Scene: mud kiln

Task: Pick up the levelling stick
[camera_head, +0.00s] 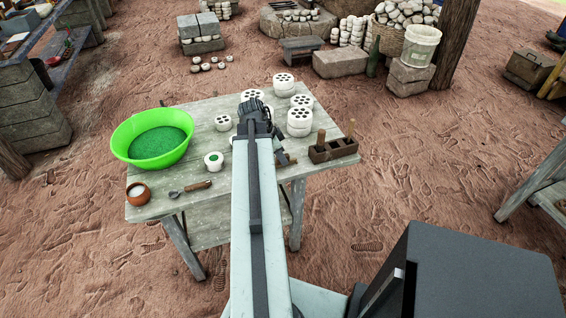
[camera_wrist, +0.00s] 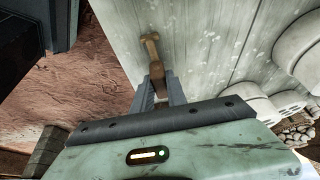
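The levelling stick (camera_wrist: 150,50) is a short brown wooden piece with a wider, crosswise far end. In the wrist view it runs down between the two grey fingers of my gripper (camera_wrist: 159,86). The fingers lie close against both its sides with hardly any gap, so my gripper looks shut on it. The pale plank table (camera_wrist: 205,40) is behind it; I cannot tell whether the stick touches the boards. In the head view my gripper (camera_head: 280,150) is over the table's middle, mostly hidden by my arm, with the stick barely discernible there.
A dark holder with upright pegs (camera_head: 334,149) stands close to the right. The table's front-middle is bare.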

